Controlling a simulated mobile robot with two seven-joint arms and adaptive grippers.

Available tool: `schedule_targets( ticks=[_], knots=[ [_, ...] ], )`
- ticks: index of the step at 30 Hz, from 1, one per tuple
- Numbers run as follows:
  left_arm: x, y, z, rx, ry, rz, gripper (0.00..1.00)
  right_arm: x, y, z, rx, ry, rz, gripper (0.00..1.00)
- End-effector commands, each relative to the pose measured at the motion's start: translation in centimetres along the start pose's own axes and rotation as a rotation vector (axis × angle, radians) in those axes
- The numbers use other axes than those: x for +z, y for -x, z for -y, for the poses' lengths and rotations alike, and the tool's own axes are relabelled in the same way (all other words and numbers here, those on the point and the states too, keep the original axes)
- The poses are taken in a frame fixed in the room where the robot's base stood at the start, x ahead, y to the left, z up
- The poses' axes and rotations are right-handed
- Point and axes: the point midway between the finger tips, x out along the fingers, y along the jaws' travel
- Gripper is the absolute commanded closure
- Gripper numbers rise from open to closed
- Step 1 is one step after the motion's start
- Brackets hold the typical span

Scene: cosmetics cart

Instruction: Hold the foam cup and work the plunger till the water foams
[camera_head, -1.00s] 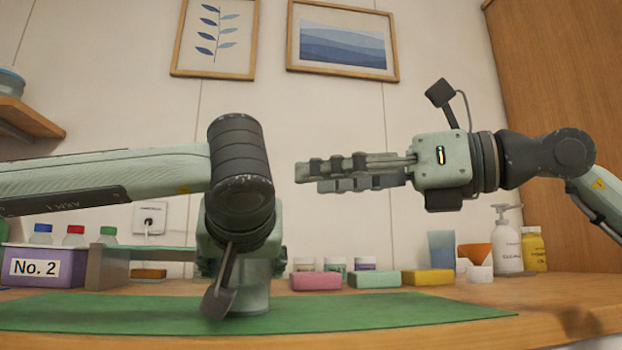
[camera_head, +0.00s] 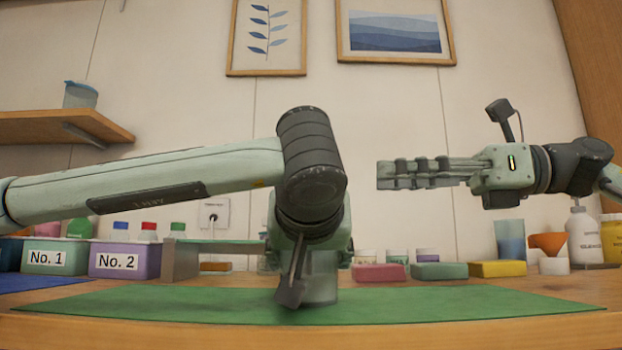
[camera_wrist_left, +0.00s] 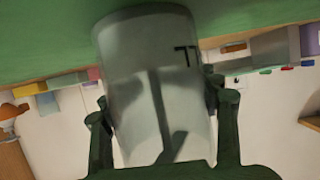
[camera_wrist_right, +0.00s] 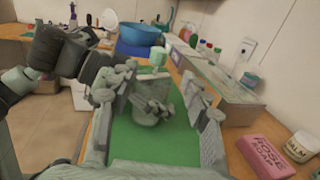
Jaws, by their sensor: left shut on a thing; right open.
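The foam cup (camera_wrist_left: 150,75), a clear greyish cylinder with a dark letter on its side, fills the middle of the left wrist view. In the head view the cup (camera_head: 322,287) stands on the green mat (camera_head: 450,303), partly covered by my left arm. My left gripper (camera_wrist_left: 163,112) is shut around its sides. A dark upright shape shows through the cup wall; I cannot tell whether it is the plunger. My right gripper (camera_head: 384,175) is open and empty, held level above and to the right of the cup. In the right wrist view its fingers (camera_wrist_right: 160,105) stand wide apart.
Behind the mat stand a pink block (camera_head: 380,273), a green block (camera_head: 438,271), a yellow block (camera_head: 497,268) and small jars. A blue cup (camera_head: 510,240) and bottles stand at right. Labelled bins (camera_head: 124,262) and a raised shelf (camera_head: 182,260) are at left. The mat's right part is clear.

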Motion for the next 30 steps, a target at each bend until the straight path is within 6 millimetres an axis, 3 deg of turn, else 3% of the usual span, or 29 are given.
schedule_targets(
  ticks=[5, 18, 24, 30],
  knots=[
    [-0.1, 0.0, 0.0, 0.001, 0.000, -0.001, 0.88, 0.1, -2.2, -0.1, 0.009, 0.004, 0.002, 0.52],
    [-0.1, 0.0, 0.0, 0.000, 0.000, -0.001, 0.88, 0.1, -10.2, -0.1, 0.007, 0.004, 0.002, 0.52],
    [-0.1, 0.0, 0.0, 0.000, 0.000, -0.001, 0.88, 0.1, -11.7, -0.1, 0.005, 0.003, 0.003, 0.52],
    [-0.1, 0.0, 0.0, 0.000, 0.000, -0.001, 0.88, 0.1, -11.8, -0.1, 0.004, 0.002, 0.003, 0.52]
  ],
)
